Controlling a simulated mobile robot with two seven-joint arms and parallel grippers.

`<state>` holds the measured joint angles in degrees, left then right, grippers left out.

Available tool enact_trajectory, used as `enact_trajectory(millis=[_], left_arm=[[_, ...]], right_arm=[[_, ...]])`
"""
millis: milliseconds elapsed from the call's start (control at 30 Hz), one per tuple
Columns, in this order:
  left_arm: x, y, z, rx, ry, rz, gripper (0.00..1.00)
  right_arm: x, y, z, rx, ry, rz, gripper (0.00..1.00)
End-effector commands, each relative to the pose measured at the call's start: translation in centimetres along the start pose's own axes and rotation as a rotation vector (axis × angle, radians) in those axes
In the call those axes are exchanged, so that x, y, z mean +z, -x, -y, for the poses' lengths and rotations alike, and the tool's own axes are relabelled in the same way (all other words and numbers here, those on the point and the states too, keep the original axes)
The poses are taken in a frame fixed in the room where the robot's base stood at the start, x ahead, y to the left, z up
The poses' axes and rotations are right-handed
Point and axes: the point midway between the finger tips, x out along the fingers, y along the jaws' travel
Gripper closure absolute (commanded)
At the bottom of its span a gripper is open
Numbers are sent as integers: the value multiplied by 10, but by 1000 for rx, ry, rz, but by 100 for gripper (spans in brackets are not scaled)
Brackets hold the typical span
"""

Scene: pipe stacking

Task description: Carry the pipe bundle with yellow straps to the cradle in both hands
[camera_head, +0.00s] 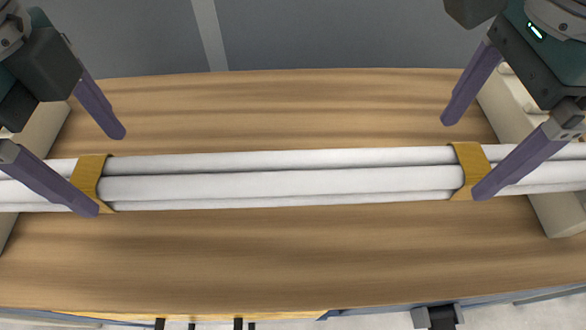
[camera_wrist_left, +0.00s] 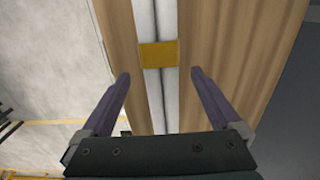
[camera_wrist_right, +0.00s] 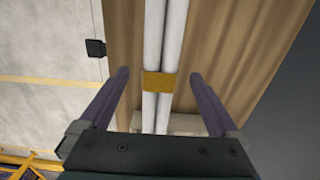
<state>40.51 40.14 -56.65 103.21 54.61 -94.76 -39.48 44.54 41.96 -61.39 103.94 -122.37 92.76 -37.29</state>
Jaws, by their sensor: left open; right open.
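A bundle of white pipes (camera_head: 280,182) with two yellow straps lies across a wooden table, running left to right. The left strap (camera_head: 90,172) and right strap (camera_head: 467,165) show in the head view. My left gripper (camera_head: 111,172) is open, its purple fingers spread to either side of the bundle near the left strap. In the left wrist view the strap (camera_wrist_left: 158,54) lies between and beyond the fingertips. My right gripper (camera_head: 463,158) is open near the right strap, and its fingers also straddle the bundle. In the right wrist view the strap (camera_wrist_right: 159,82) sits between the fingertips.
The wooden table top (camera_head: 250,260) is bare in front of and behind the pipes. Pale blocks stand under the pipe ends at the left (camera_head: 42,128) and right (camera_head: 560,214); I cannot tell whether they are the cradle. Grey floor lies behind the table.

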Motion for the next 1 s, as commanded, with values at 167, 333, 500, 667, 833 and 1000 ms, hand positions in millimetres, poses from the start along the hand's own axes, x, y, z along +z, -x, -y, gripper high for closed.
enact_trajectory(millis=[167, 333, 500, 667, 833, 1000], left_arm=[[0, -28, 0, 2, 1, 0, 3], [0, -43, 0, 0, 1, 0, 3], [0, -47, 0, -1, 0, 0, 3], [0, -47, 0, -1, 0, 0, 3], [0, -46, 0, -1, 0, 0, 18], [0, -46, 0, -1, 0, 0, 37]], right_arm=[[0, -28, -1, 4, -1, 0, 3], [0, -43, 0, 1, 0, 1, 3], [0, -47, 0, -1, 0, 0, 3], [0, -47, 0, -1, 0, 0, 3], [0, -46, 0, -1, 0, 0, 18], [0, -46, 0, -1, 0, 0, 37]])
